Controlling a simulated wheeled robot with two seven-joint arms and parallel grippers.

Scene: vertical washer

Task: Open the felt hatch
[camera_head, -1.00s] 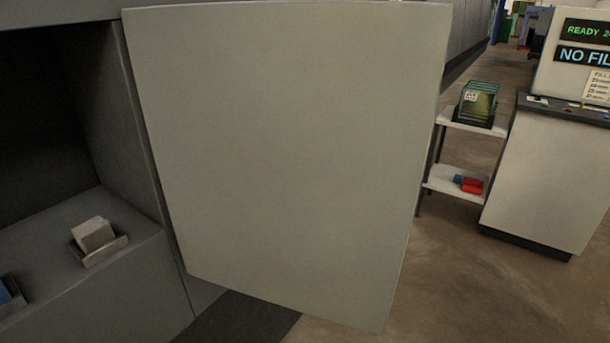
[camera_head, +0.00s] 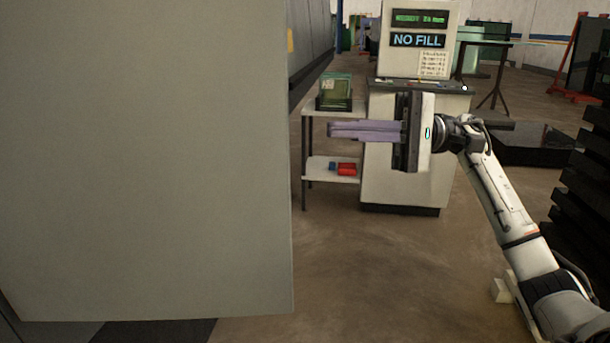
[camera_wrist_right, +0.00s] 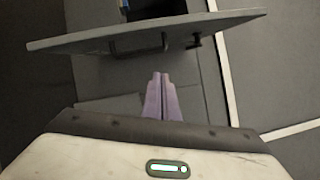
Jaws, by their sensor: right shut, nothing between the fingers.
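The felt hatch (camera_head: 150,160) looks like a large, flat grey-beige panel filling the left of the head view. It stands out from the machine, swung open. In the right wrist view the hatch (camera_wrist_right: 85,42) shows nearly edge-on beyond the fingers, with a dark bar handle (camera_wrist_right: 140,50) and a small dark latch piece (camera_wrist_right: 194,42) on it. My right gripper (camera_head: 332,131) is shut and empty, its purple fingers pointing left towards the hatch's right edge, apart from it. Its fingers (camera_wrist_right: 161,78) also show together in the wrist view. My left gripper is not in view.
A white shelf stand (camera_head: 305,150) with a green box (camera_head: 335,92) and a red item (camera_head: 347,169) stands behind my right gripper. A console (camera_head: 400,190) reading "NO FILL" is beside it. Dark stacked slabs (camera_head: 585,190) stand at right. Floor between is open.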

